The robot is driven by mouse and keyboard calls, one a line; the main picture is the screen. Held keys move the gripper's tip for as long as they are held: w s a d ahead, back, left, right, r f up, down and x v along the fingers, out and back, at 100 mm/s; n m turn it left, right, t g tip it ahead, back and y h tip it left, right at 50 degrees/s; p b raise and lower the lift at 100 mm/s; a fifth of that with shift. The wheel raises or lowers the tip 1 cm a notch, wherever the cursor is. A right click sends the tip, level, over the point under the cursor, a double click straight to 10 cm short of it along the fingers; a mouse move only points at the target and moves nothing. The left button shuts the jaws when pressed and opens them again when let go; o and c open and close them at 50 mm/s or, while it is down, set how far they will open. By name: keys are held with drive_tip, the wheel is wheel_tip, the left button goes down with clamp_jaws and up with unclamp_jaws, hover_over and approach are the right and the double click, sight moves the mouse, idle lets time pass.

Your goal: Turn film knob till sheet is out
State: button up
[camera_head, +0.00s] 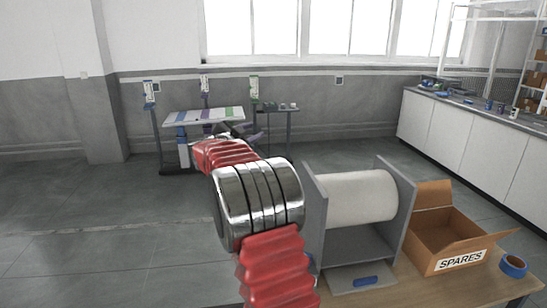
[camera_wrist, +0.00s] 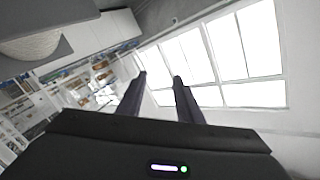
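A grey dispenser stand (camera_head: 408,205) holds a wide white film roll (camera_head: 355,198) between two side plates, right of my arm in the head view. A blue bar-shaped piece (camera_head: 366,282) lies on its front plate. No round knob can be made out; my arm covers part of the stand's left side. No sheet is seen lying out on the front plate. My gripper (camera_wrist: 160,80) shows two dark fingers apart with nothing between them in the wrist view. It points toward the windows, away from the stand. The pale roll end also shows in the wrist view's upper left (camera_wrist: 30,46).
An open cardboard box marked SPARES (camera_head: 450,235) and a blue tape roll (camera_head: 513,265) sit on the wooden table (camera_head: 420,290) right of the stand. Behind are a small table with coloured strips (camera_head: 205,115) and a white counter (camera_head: 460,130). The floor at left is clear.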

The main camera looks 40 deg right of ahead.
drive_tip(key=a+r+n+t+y, duration=0.3)
drive_tip(key=a+r+t, duration=0.1)
drive_tip(key=a, duration=0.3)
drive_tip(key=a+r+n+t+y, duration=0.2)
drive_tip(key=a+r+n+t, duration=0.15)
drive_tip(key=a, duration=0.35)
drive_tip(key=s+a+n+y, duration=0.4)
drive_tip(key=a, duration=0.5)
drive_tip(key=s+a+n+y, duration=0.3)
drive_tip(key=s+a+y, duration=0.2)
drive_tip(key=a, duration=0.3)
drive_tip(key=s+a+f+n+g+y, duration=0.1)
drive_tip(key=s+a+f+n+g, duration=0.1)
drive_tip(key=s+a+f, duration=0.4)
drive_tip(key=s+a+f+n+g+y, duration=0.2)
drive_tip(key=s+a+f, duration=0.1)
drive_tip(key=s, duration=0.6)
drive_tip(key=s+f+n+g, duration=0.1)
drive_tip(key=s+f+g, duration=0.1)
drive_tip(key=s+f, duration=0.4)
drive_tip(key=s+f+n+g+h, duration=0.1)
drive_tip(key=s+f+g, duration=0.2)
drive_tip(key=s, duration=1.1)
wheel_tip(320, 180, down, 4)
drive_tip(key=shift+d+r+h, duration=0.15)
drive_tip(key=shift+d+h, duration=0.1)
drive_tip(key=shift+h, duration=0.05)
drive_tip(key=shift+s, duration=0.2)
